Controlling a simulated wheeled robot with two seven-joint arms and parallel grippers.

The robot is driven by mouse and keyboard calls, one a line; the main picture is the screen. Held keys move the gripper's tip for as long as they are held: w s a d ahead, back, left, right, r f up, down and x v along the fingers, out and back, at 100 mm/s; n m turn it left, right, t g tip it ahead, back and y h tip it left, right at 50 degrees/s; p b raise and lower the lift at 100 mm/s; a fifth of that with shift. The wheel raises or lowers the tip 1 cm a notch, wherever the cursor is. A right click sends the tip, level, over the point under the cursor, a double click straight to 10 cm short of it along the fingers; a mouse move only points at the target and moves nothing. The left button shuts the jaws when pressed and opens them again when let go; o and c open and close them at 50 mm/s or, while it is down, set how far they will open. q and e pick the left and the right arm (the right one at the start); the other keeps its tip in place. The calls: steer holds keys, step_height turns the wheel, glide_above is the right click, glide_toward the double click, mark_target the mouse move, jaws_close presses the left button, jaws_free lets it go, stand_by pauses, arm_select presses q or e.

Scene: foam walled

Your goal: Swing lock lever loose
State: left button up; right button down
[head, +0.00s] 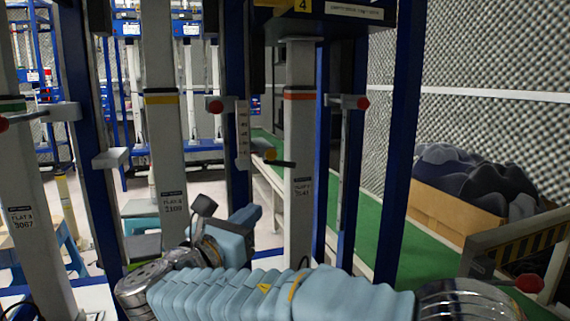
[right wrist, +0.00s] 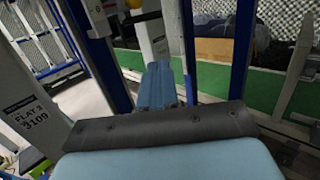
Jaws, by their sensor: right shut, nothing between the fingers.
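Several lock levers with red knobs sit on white and blue upright posts. In the head view, one red knob (head: 215,106) is left of centre and another red knob (head: 362,103) is right of centre. A short dark lever with a yellow-orange hub (head: 270,154) sticks out beside the centre white post (head: 299,150). My right gripper (head: 248,214) is low in front of the posts, below that dark lever and apart from it. In the right wrist view, its blue fingers (right wrist: 160,72) are shut and empty, pointing toward a white post (right wrist: 152,38). My left gripper is out of view.
A white post labelled 3109 (right wrist: 36,115) stands close on the left in the right wrist view. Blue uprights (head: 402,120) flank the posts. A cardboard box (head: 455,207) of dark foam pieces stands at right, beyond a green strip (head: 418,255).

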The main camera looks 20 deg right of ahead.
steer(key=r, duration=0.1)
steer(key=t, duration=0.1)
glide_toward(287, 166)
steer(key=shift+n, duration=0.3)
steer(key=x, duration=0.6)
steer(key=shift+w+d, duration=0.2)
steer(key=shift+w, duration=0.15)
steer(key=shift+w+d+n+t+y+b, duration=0.15)
steer(key=shift+w+d+n+t+y, duration=0.05)
steer(key=shift+d+n+t+y, duration=0.3)
steer(key=shift+w+d+n+t+y+b, duration=0.15)
steer(key=shift+d+n+t+y, duration=0.2)
steer(key=shift+t+y, duration=0.2)
